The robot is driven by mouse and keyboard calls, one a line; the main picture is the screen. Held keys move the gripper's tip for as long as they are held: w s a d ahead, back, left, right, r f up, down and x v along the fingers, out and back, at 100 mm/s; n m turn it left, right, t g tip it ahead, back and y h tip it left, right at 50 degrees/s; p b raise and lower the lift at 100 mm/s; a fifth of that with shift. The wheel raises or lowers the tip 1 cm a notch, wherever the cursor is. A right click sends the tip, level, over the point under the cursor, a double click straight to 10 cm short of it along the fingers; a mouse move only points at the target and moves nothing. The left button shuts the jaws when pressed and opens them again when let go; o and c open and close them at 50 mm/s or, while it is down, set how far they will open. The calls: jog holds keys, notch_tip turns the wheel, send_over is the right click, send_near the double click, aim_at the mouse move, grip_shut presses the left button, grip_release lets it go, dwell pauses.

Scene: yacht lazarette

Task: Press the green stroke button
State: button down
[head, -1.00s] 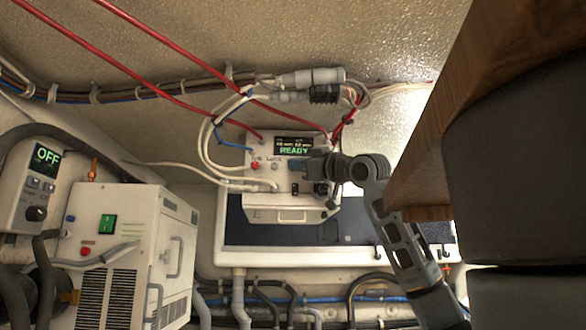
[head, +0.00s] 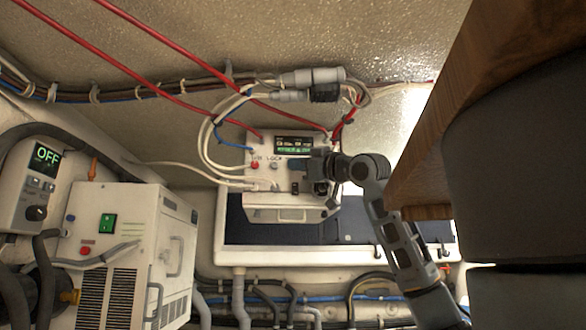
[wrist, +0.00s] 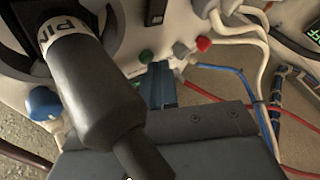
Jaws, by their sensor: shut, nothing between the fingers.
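The white control box (head: 262,187) hangs at the middle of the head view, with a lit display (head: 294,144) on its face. In the wrist view a round green button (wrist: 145,56) stands on the pale panel. My gripper (head: 294,163) is at the box face, shut and empty, and covers part of that face in the head view. In the wrist view its narrow blue-grey fingertips (wrist: 161,68) are just right of and below the green button. I cannot tell whether they touch it. The green button is not distinguishable in the head view.
A red button (wrist: 203,43) and a blue knob (wrist: 43,103) flank the green one. A dark labelled cylinder (wrist: 95,90) fills the wrist view's left. Cables crowd the box. A white unit (head: 120,250) with a green switch stands lower left; a wooden edge (head: 440,120) is at right.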

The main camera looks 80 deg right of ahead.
jog(key=shift+s+a, duration=0.15)
jog(key=shift+a, duration=0.4)
jog(key=shift+s+a+b, duration=0.2)
jog(key=shift+s+a, duration=0.05)
jog(key=shift+a, duration=0.55)
jog(key=shift+s+a+b, duration=0.2)
jog(key=shift+a+b, duration=0.05)
jog(key=shift+a, duration=0.55)
jog(key=shift+s+a+b, duration=0.2)
jog(key=shift+s+a, duration=0.05)
jog(key=shift+a, duration=0.55)
